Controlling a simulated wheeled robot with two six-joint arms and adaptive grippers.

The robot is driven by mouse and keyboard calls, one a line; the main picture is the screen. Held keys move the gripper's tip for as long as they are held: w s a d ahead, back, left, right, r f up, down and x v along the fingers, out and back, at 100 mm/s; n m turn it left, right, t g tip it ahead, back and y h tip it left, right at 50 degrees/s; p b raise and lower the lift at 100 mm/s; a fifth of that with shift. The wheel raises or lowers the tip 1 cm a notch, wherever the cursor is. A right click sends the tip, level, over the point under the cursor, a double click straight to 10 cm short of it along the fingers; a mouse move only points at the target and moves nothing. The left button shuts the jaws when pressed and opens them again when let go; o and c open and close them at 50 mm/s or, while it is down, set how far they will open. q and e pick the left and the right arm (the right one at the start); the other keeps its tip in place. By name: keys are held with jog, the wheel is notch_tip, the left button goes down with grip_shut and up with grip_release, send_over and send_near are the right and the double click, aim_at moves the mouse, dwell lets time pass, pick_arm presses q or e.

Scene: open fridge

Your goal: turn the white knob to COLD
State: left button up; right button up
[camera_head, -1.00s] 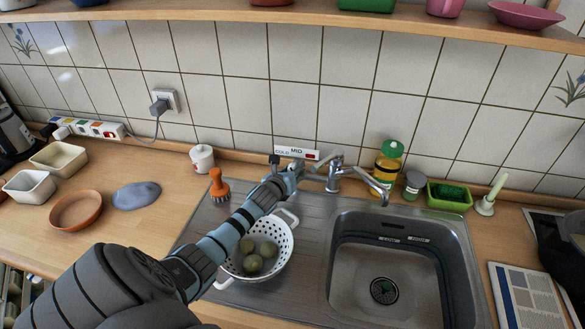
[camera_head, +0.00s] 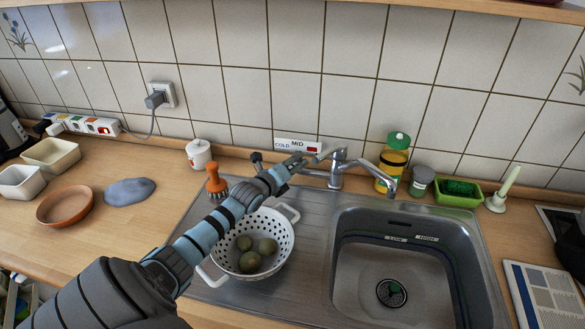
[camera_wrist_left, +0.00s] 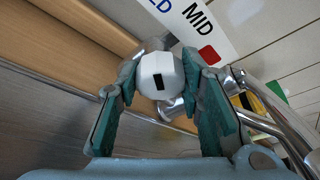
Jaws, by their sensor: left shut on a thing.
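The white knob (camera_wrist_left: 160,68) has a dark mark on its front face. It sits between the two fingers of my left gripper (camera_wrist_left: 160,64) in the left wrist view, and the fingers are shut on its sides. In the head view my left gripper (camera_head: 294,164) is at the wall below the label strip, and it hides the knob. The label strip (camera_head: 298,146) reads COLD at its left, MID in the middle, and has a red patch at its right. The dark mark faces the camera; which label it points at, I cannot tell. My right gripper is out of view.
The metal tap (camera_head: 340,170) stands just right of my left gripper. A white colander (camera_head: 285,240) with green-brown round items is below my left arm. The sink (camera_head: 350,285) is at the right.

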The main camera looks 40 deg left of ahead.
pick_arm(q)
jog(key=shift+f, duration=0.1)
jog(key=o, duration=1.2)
jog(key=shift+c, duration=0.2)
jog(key=shift+s, duration=0.1)
jog(key=v, duration=1.2)
